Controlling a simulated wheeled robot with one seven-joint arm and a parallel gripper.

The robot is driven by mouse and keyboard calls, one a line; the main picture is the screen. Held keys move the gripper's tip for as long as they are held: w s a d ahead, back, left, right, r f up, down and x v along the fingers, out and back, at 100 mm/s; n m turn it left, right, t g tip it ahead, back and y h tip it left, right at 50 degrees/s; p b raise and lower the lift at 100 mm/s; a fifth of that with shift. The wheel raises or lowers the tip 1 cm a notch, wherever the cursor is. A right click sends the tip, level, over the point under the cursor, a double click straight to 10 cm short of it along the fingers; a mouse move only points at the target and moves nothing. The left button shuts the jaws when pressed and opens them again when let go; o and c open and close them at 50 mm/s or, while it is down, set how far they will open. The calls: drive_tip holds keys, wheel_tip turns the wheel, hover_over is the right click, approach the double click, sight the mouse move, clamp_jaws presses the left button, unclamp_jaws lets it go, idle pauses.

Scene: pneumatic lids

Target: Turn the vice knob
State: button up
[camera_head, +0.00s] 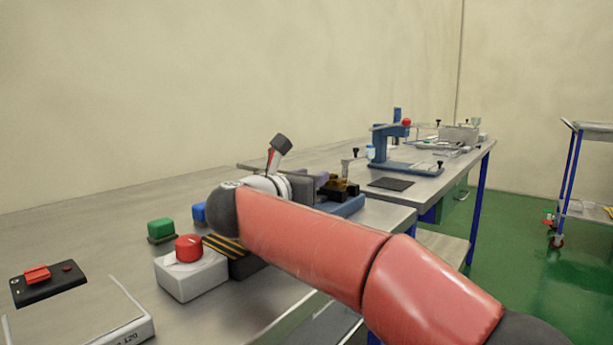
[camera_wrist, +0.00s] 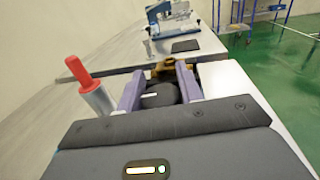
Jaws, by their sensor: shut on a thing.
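The vice stands near the right edge of the near bench. In the head view its blue base (camera_head: 350,206) and yellow-and-black jaw part (camera_head: 341,187) show beyond my gripper (camera_head: 320,181). In the wrist view the dark round knob (camera_wrist: 159,96) sits between the two purple fingers of my gripper (camera_wrist: 160,80). The fingers are shut on the knob, one on each side. The yellow part of the vice (camera_wrist: 165,66) shows just past it. The knob is hidden in the head view, and its lower side is hidden in the wrist view.
A red-handled cylinder (camera_wrist: 79,71) stands close left of my gripper in the wrist view. A white box with a red button (camera_head: 189,248), a green block (camera_head: 161,229) and a scale (camera_head: 82,318) are on the near bench. A blue press (camera_head: 383,150) stands on the far bench.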

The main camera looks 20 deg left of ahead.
drive_tip(key=shift+d+m+g+h+p, duration=0.15)
drive_tip(key=shift+m+g+h+p, duration=0.5)
drive_tip(key=shift+m+h, duration=1.1)
drive_tip(key=shift+d+g+h, duration=0.1)
drive_tip(key=shift+g+h, duration=0.15)
drive_tip(key=shift+h, duration=0.2)
drive_tip(key=o, duration=1)
drive_tip(key=shift+n, duration=0.25)
